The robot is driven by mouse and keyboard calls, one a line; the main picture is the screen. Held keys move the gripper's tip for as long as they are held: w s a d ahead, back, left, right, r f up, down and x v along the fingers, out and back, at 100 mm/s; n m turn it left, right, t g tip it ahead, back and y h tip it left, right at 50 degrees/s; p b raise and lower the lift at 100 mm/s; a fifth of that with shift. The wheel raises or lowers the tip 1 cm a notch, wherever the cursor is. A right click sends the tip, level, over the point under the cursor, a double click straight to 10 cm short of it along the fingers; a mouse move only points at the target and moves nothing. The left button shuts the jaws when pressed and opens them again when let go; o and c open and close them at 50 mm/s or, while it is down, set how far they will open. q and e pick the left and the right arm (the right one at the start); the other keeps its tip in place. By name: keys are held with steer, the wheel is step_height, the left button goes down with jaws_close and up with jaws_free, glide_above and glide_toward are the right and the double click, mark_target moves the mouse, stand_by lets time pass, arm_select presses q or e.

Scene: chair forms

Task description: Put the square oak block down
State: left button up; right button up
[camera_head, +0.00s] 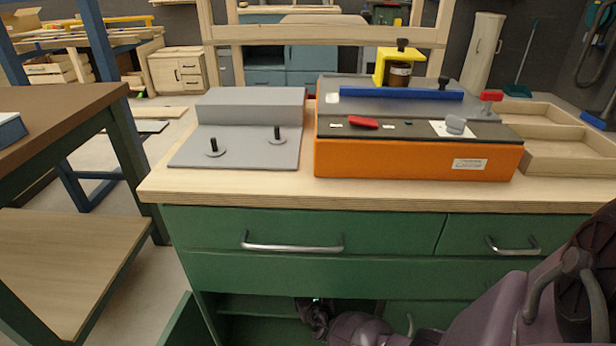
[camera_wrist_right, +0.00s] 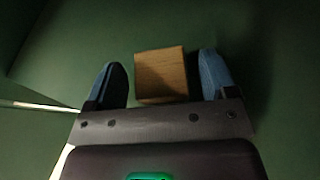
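The square oak block (camera_wrist_right: 161,75) shows in the right wrist view, between the two blue fingertips of my right gripper (camera_wrist_right: 163,80). A narrow gap shows on each side of the block, so the fingers are open and apart from it. The block appears to rest on a dark green surface, though its underside is hidden. In the head view, my right arm comes in from the lower right, and its gripper end (camera_head: 315,315) is at the open compartment under the green drawers. The block is hidden in that view. My left gripper is in neither view.
The green cabinet (camera_head: 300,228) has drawers with metal handles above the open compartment (camera_head: 245,304). On its wooden top stand a grey fixture (camera_head: 240,148) with two black pegs, an orange machine (camera_head: 400,158) and a wooden tray (camera_head: 570,165). A brown-topped table (camera_head: 60,105) stands at left.

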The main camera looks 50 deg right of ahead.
steer(key=shift+r, duration=0.1)
steer(key=shift+w+r, duration=0.1)
steer(key=shift+r, duration=0.1)
steer(key=shift+s+a+r+p, duration=0.1)
steer(key=shift+s+r+p, duration=0.1)
steer(key=shift+p, duration=0.25)
steer(key=shift+r+p+v, duration=0.2)
steer(key=shift+p+v, duration=0.5)
steer(key=shift+v, duration=0.55)
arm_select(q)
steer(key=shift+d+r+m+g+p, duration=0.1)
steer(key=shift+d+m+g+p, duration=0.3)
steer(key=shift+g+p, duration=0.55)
arm_select(e)
steer(key=s+a, duration=0.5)
steer(key=s, duration=0.6)
steer(key=shift+a+f, duration=0.25)
steer(key=shift+f, duration=0.2)
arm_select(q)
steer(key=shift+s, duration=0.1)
